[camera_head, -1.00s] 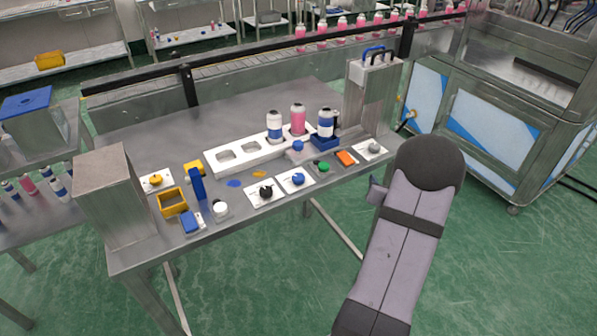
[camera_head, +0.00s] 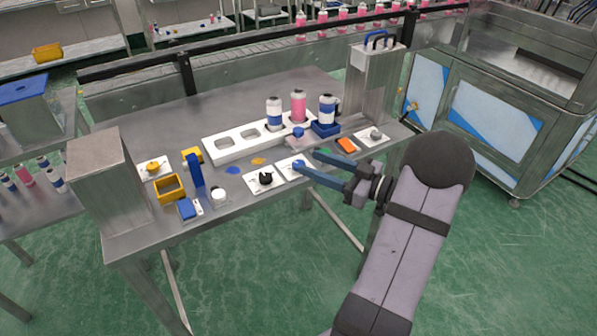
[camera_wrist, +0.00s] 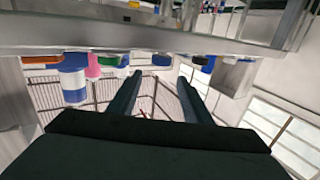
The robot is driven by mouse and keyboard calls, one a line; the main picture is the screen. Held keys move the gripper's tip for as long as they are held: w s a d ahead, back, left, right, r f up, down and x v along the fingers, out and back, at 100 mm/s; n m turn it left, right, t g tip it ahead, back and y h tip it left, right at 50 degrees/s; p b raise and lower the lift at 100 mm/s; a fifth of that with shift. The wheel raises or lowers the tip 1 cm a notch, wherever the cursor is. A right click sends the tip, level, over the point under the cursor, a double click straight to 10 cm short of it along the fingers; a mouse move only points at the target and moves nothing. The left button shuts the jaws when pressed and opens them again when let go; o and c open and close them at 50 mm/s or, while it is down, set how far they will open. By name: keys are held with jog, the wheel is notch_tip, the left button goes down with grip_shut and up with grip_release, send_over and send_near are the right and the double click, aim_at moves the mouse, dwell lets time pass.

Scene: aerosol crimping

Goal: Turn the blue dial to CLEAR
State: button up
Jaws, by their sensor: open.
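The blue dial (camera_head: 297,165) sits on a white plate (camera_head: 285,171) near the bench's front edge in the head view. A fingertip overlaps it there, so its pointing direction and labels cannot be read. My gripper (camera_head: 309,161) reaches in from the right, low over the bench front, its two long dark fingers apart with nothing between them. I cannot tell whether a fingertip touches the dial. The wrist view shows both fingers spread (camera_wrist: 159,79) and the bench upside down; I cannot single out the dial there.
A black knob (camera_head: 264,179) is left of the dial. An orange block (camera_head: 346,145) and a grey knob (camera_head: 375,135) are to the right. A white rack (camera_head: 225,150) with bottles stands behind. A metal box (camera_head: 103,185) stands at the left end.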

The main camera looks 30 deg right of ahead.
aim_at(299, 163)
jog(key=shift+w+a+f+p, duration=0.25)
jog(key=shift+w+a, duration=0.2)
jog(key=shift+w, duration=0.35)
jog(key=shift+w+a+f+p, duration=0.15)
jog(key=shift+w+a+f, duration=0.25)
jog(key=shift+w, duration=0.45)
jog(key=shift+w+a+f+p, duration=0.25)
jog(key=shift+w+a, duration=0.2)
jog(key=shift+w, duration=0.35)
jog(key=shift+n+y, duration=0.3)
jog(key=c, duration=1.1)
